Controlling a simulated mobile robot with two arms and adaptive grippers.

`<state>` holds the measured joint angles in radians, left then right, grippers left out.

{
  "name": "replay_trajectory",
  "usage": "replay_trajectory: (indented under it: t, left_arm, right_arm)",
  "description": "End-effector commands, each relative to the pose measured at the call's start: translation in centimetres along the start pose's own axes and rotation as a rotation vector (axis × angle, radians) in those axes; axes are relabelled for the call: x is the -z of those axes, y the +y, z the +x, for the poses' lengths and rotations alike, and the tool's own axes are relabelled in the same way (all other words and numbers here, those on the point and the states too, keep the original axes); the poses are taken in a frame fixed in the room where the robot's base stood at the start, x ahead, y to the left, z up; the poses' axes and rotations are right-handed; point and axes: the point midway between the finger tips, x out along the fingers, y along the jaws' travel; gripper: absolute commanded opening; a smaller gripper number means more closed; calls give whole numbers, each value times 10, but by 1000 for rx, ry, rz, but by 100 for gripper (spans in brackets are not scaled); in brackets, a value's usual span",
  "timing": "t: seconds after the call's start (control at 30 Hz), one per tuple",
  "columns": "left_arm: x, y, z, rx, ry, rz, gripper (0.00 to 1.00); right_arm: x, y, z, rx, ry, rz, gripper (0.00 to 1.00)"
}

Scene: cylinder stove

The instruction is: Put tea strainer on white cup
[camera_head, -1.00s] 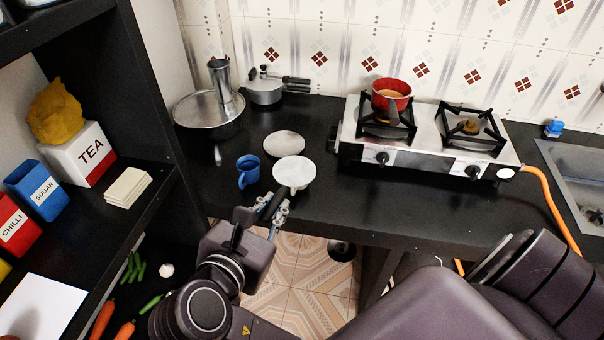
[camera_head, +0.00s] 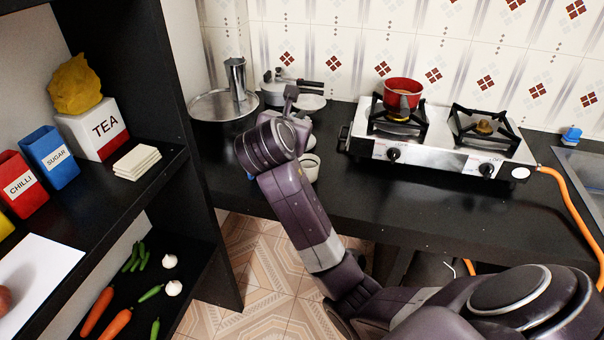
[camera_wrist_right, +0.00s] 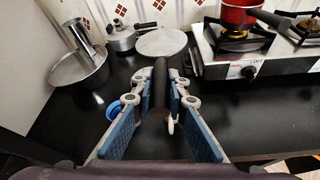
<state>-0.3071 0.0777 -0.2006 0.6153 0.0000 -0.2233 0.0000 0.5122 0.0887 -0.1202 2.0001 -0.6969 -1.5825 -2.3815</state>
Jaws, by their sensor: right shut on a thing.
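My right gripper (camera_wrist_right: 161,100) is shut on the dark handle (camera_wrist_right: 160,78) of the tea strainer. The strainer's pale round head (camera_wrist_right: 162,42) is at the far end of the handle, held over the back of the counter. In the head view the strainer's head (camera_head: 311,102) shows just beyond my right gripper, whose fingertips are mostly hidden by my arm. The white cup (camera_head: 310,166) stands on the counter nearer to me, partly covered by my forearm. In the wrist view only a small white part (camera_wrist_right: 171,125) shows below the fingers, probably the cup. My left gripper is not in view.
A blue cup (camera_wrist_right: 116,108) is left of my fingers. A steel pot (camera_head: 236,78) on a round steel vessel (camera_head: 212,106) and a pressure cooker (camera_head: 272,90) stand behind left. The stove (camera_head: 440,150) with a red pan (camera_head: 403,92) is right. Counter before the stove is clear.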

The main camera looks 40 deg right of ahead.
Motion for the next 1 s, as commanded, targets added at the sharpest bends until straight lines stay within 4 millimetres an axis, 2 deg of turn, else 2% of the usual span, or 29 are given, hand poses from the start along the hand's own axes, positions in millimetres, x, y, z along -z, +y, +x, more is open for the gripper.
replay_trajectory:
  t: [0.03, 0.17, 0.27, 0.4, 0.57, 0.67, 0.9, 1.0]
  left_arm:
    - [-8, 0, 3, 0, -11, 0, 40]
    - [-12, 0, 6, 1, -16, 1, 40]
    - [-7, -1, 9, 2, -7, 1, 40]
    - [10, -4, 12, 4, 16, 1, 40]
    - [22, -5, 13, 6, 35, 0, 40]
    - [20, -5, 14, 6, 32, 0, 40]
    - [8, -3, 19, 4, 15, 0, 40]
    - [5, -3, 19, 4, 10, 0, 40]
  right_arm:
    - [18, -4, 6, 3, 7, -6, 0]
    - [50, -11, 19, 4, 6, -4, 0]
    - [74, -17, 30, 4, 6, -5, 0]
    - [100, -22, 40, 3, 4, -2, 0]
    - [113, -24, 46, 2, 1, 0, 0]
    - [119, -26, 48, 2, 1, -1, 0]
    - [150, -33, 61, 3, 2, -3, 0]
    - [154, -33, 63, 1, 0, 0, 0]
